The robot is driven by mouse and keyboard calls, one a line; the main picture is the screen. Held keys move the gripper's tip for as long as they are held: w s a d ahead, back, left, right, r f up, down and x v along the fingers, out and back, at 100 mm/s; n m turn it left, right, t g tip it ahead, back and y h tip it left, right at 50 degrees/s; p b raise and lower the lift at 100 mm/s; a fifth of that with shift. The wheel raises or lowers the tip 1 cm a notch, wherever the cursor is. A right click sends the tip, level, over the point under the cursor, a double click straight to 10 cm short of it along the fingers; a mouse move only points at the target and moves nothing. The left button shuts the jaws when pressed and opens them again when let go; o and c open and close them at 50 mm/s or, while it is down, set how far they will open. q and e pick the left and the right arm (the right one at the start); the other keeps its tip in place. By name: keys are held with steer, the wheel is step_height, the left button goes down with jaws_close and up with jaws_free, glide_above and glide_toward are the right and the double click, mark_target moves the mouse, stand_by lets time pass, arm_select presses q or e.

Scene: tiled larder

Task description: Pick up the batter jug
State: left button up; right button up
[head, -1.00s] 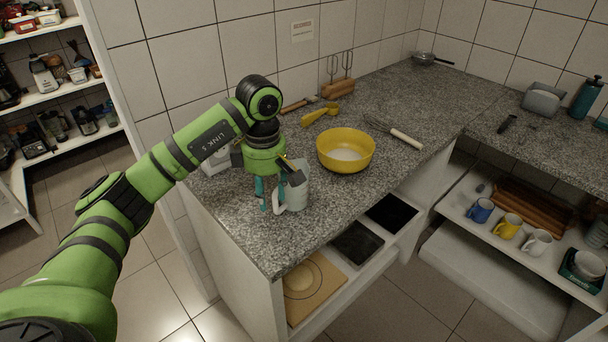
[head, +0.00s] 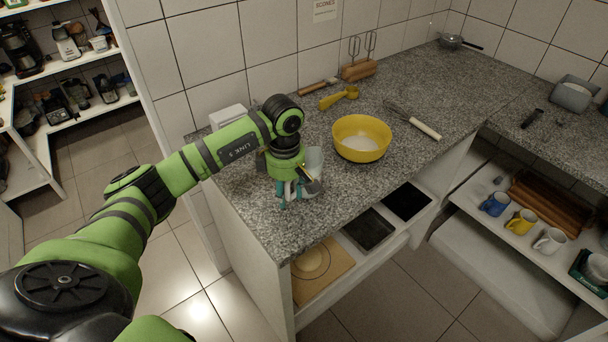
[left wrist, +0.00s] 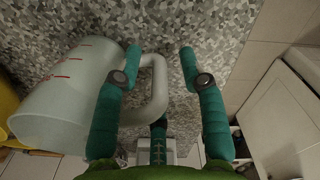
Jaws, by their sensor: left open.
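The batter jug (head: 315,158) is a pale, translucent jug on the granite worktop, partly hidden behind my left gripper in the head view. In the left wrist view the jug (left wrist: 65,95) shows red measuring marks, and its looped handle (left wrist: 157,88) faces my gripper. My left gripper (head: 288,200) points down at the handle side of the jug, low over the worktop. Its teal fingers (left wrist: 160,55) are open, with the handle in the gap between them in the wrist view. Whether a finger touches the handle I cannot tell. My right gripper is in no view.
A yellow bowl (head: 362,138) with white contents stands just right of the jug. A yellow scoop (head: 338,98), a whisk (head: 414,121) and a white box (head: 228,116) also lie on the worktop (head: 240,210). Its front edge is close to the gripper.

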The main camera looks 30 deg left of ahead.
arm_select(q)
jaws_close()
steer(key=shift+w+r+b, duration=0.1)
steer(key=shift+r+b, duration=0.3)
steer(key=shift+r, duration=0.25)
step_height(320, 180, up, 3)
steer(key=shift+f+b, duration=0.15)
steer(key=shift+b, duration=0.6)
steer(key=s+d+r+b, duration=0.1)
steer(key=d+r+b, duration=0.1)
steer(key=d+r, duration=0.5)
steer(key=d, duration=0.4)
steer(key=shift+s+d, duration=0.25)
steer(key=shift+d, duration=0.15)
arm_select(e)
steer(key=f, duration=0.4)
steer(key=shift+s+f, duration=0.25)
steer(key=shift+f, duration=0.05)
